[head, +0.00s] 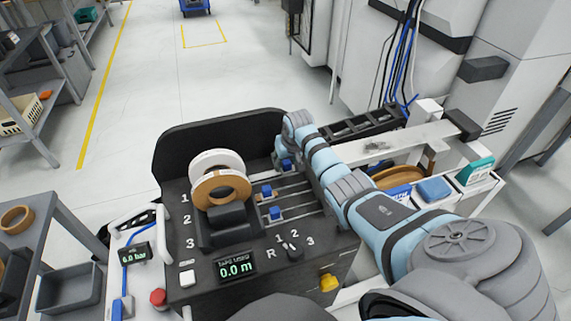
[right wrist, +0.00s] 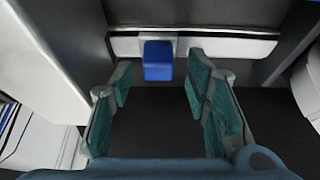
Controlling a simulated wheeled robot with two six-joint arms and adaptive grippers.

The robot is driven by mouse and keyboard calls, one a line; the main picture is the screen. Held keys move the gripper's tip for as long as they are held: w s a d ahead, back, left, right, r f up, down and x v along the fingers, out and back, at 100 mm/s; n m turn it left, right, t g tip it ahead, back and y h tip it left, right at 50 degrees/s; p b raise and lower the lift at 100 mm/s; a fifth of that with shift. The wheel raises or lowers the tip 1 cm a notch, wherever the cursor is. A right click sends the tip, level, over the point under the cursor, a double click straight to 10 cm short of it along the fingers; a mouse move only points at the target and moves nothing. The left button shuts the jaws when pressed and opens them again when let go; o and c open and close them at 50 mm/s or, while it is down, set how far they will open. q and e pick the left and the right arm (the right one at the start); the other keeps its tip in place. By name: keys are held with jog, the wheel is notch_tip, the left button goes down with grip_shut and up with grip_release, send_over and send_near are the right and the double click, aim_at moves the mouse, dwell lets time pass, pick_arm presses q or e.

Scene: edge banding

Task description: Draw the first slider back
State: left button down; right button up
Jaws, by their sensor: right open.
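The machine's black panel (head: 180,262) carries three sliders with blue knobs on pale rails, beside the numbers 1, 2 and 3. The first slider (head: 287,165) is the farthest, partly hidden by my right gripper (head: 282,158). The second slider (head: 267,190) and third slider (head: 275,212) sit nearer, uncovered. In the right wrist view, a blue knob (right wrist: 158,60) on a pale rail lies ahead of and between the open green-padded fingers of my right gripper (right wrist: 160,72). Gaps show on both sides of the knob. My left gripper is not in view.
A white roll (head: 207,160) and a tan tape roll (head: 222,190) stand left of the sliders. A display (head: 235,267) reads 0.0 m, near a selector knob (head: 294,252). A dark raised guard (head: 215,130) borders the back. Bins with a blue item (head: 434,188) stand right.

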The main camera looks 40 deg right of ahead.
jog(key=shift+x, duration=0.75)
jog(key=shift+s, duration=0.15)
